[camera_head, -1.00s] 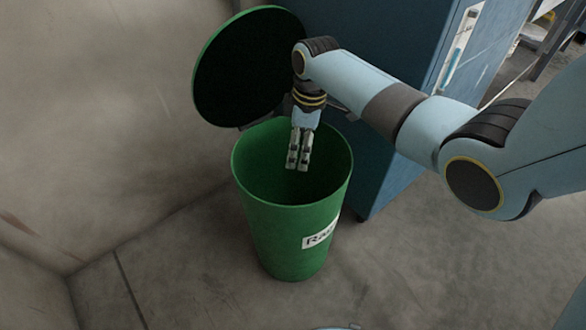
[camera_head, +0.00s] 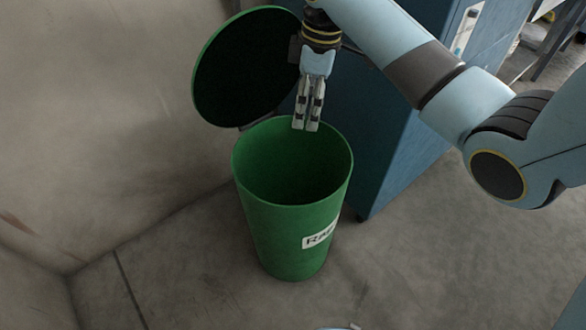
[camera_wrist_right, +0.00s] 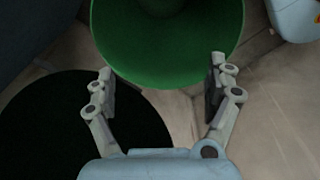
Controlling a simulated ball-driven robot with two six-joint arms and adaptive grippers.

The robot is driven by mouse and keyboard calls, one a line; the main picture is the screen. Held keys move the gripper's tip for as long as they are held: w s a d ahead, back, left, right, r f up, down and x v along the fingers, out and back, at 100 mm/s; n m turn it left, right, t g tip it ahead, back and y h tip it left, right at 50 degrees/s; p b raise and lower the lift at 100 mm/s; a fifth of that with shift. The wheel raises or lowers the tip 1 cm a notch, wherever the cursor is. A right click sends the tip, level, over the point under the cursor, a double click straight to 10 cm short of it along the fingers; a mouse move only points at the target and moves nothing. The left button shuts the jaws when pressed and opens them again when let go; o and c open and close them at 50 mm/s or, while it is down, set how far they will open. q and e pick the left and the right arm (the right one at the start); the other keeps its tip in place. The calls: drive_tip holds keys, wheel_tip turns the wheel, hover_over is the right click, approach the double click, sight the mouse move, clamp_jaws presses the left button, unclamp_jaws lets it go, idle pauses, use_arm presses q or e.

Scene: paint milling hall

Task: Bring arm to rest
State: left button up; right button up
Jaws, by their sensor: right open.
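My right gripper (camera_head: 306,126) points down above the far rim of the green bin (camera_head: 292,225) in the head view. In the right wrist view the gripper (camera_wrist_right: 160,82) has its two fingers spread wide with nothing between them. The green bin (camera_wrist_right: 170,45) lies beyond the fingertips there. The bin stands upright and open; the part of its inside that shows is dark green and looks empty. A partly cut-off label is on its front. My left gripper is not in view.
The bin's round lid (camera_head: 245,70), dark with a green edge, stands raised behind the bin, close to the right gripper. A blue cabinet (camera_head: 385,165) stands right of the bin, behind my arm. A wall is at the left. The floor (camera_head: 420,270) in front is clear.

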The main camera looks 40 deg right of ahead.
idle(0.3)
drive_tip(key=s+a+r+m+t+h, duration=0.15)
drive_tip(key=s+m, duration=0.25)
drive_tip(key=s, duration=0.9)
drive_tip(key=s+a+m, duration=0.3)
drive_tip(key=s+m, duration=0.2)
drive_tip(key=s, duration=0.9)
drive_tip(key=s+d+f+g+p, duration=0.1)
drive_tip(key=s+f+p, duration=0.1)
drive_tip(key=f, duration=1.1)
drive_tip(key=s+d+f+p, duration=0.1)
drive_tip(key=s+d+f, duration=0.15)
drive_tip(key=f, duration=0.95)
drive_tip(key=s+f+p, duration=0.1)
drive_tip(key=s+f, duration=0.4)
drive_tip(key=s, duration=0.3)
drive_tip(key=s+f+g+p, duration=0.1)
drive_tip(key=s+f, duration=0.4)
drive_tip(key=s, duration=0.3)
drive_tip(key=shift+s+m, duration=0.3)
drive_tip(key=shift+s, duration=0.1)
